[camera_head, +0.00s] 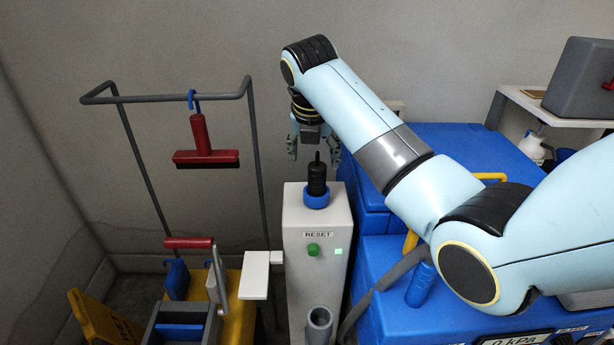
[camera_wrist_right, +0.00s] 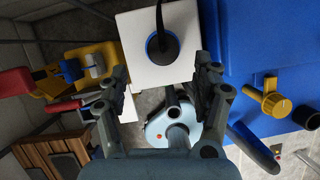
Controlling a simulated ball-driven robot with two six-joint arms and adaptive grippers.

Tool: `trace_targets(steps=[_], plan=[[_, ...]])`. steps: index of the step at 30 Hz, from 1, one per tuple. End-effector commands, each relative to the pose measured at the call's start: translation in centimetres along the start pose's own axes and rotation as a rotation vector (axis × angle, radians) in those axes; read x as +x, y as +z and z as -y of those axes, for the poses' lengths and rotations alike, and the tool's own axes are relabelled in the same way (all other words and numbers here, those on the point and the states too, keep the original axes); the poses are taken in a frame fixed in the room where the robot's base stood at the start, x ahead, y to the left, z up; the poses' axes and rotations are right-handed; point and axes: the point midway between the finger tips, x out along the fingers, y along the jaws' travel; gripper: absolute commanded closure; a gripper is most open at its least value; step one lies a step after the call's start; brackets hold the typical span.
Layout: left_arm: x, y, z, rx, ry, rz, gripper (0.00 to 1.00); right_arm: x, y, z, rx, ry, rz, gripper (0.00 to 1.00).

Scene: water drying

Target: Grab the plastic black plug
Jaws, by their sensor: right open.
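The black plug (camera_head: 317,178) stands upright in a blue ring (camera_head: 316,201) on top of a white post (camera_head: 304,218). My right gripper (camera_head: 313,153) is open, pointing down just above and slightly behind the plug, with its fingers to either side of it in the head view. In the right wrist view the plug (camera_wrist_right: 162,46) shows at the top, beyond the open fingertips (camera_wrist_right: 163,78), with nothing between them touching it. My left gripper is not in view.
The post carries a green button under a RESET label (camera_head: 317,235) and a grey tube (camera_head: 319,318) lower down. A blue machine (camera_head: 450,150) stands close on the right. A grey rack (camera_head: 254,130) with a hanging red squeegee (camera_head: 203,145) and a yellow cart (camera_head: 236,318) stand left.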

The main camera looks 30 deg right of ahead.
Motion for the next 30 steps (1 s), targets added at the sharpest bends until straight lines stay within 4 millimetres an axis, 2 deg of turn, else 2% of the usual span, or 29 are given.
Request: trace_targets(steps=[3, 6, 9, 11, 15, 18, 22, 28, 30], plan=[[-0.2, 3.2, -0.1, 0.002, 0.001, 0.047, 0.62, 2.3, -0.1, 0.0, 0.0, -0.004, -0.005, 0.33], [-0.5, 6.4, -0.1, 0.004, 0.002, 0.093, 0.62, 3.6, 0.0, -0.1, 0.002, -0.003, -0.005, 0.33], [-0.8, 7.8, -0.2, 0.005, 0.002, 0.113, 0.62, 4.2, 0.1, -0.1, 0.003, -0.002, -0.003, 0.33], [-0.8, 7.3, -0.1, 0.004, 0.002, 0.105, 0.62, 4.8, 0.1, -0.1, 0.003, -0.003, -0.004, 0.33], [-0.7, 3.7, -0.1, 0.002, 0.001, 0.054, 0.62, 6.9, 0.1, -0.1, 0.003, -0.004, -0.004, 0.33], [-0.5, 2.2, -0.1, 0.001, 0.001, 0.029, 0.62, 8.4, 0.1, -0.1, 0.003, -0.003, -0.003, 0.33], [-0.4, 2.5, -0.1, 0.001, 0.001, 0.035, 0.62, 9.3, 0.1, -0.1, 0.003, -0.002, -0.002, 0.33], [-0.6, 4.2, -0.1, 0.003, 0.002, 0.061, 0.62, 9.3, 0.1, -0.1, 0.003, -0.001, -0.002, 0.33], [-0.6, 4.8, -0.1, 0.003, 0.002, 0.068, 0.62, 9.3, 0.1, -0.1, 0.003, -0.001, -0.002, 0.41]])
